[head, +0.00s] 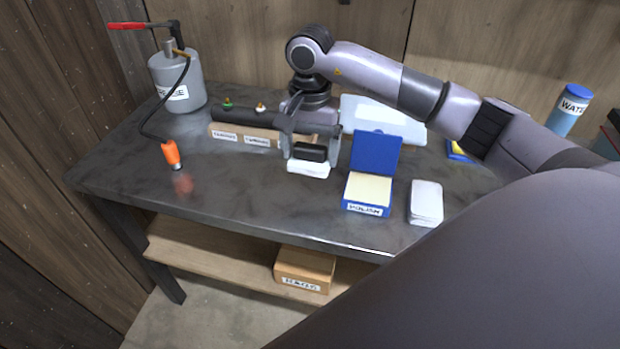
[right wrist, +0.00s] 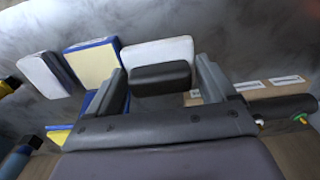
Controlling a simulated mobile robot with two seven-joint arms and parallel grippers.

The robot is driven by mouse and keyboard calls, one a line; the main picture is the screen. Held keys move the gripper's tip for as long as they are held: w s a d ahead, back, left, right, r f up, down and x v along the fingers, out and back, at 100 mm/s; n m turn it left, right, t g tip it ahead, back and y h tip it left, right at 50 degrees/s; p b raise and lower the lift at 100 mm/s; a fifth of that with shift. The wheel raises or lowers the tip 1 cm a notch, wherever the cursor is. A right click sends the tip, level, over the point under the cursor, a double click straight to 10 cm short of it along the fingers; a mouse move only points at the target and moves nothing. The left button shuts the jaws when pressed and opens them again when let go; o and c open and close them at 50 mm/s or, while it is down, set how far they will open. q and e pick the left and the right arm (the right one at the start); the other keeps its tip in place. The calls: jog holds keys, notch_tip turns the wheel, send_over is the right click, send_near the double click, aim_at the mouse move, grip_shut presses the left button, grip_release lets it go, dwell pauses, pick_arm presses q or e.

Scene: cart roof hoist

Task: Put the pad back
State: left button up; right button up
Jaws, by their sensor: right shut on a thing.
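My right gripper (head: 311,148) is shut on a pad with a black back (head: 310,152) and a white underside (head: 308,169). The pad also shows between the fingers in the right wrist view (right wrist: 160,78). It is level, white side down, over the bench (head: 240,185); I cannot tell whether it touches the top. Just right of it stands an open blue box (head: 376,152) with a cream filling and a label reading POLISH. A long wooden rack (head: 230,134) with several labels lies behind and left of the pad, partly hidden by my gripper. My left gripper is not in view.
A white folded stack (head: 426,203) lies right of the blue box. A white case (head: 385,118) stands behind. A grey can (head: 178,80) with a hose and orange nozzle (head: 171,153) is at left. The bench's front left is clear. A cardboard box (head: 305,268) sits on the lower shelf.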

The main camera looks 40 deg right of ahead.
notch_tip(320, 180, down, 8)
jog(key=shift+f, duration=0.1)
dwell(0.4)
jog(key=shift+f, duration=0.15)
jog(key=o, duration=0.8)
jog(key=shift+c, duration=0.2)
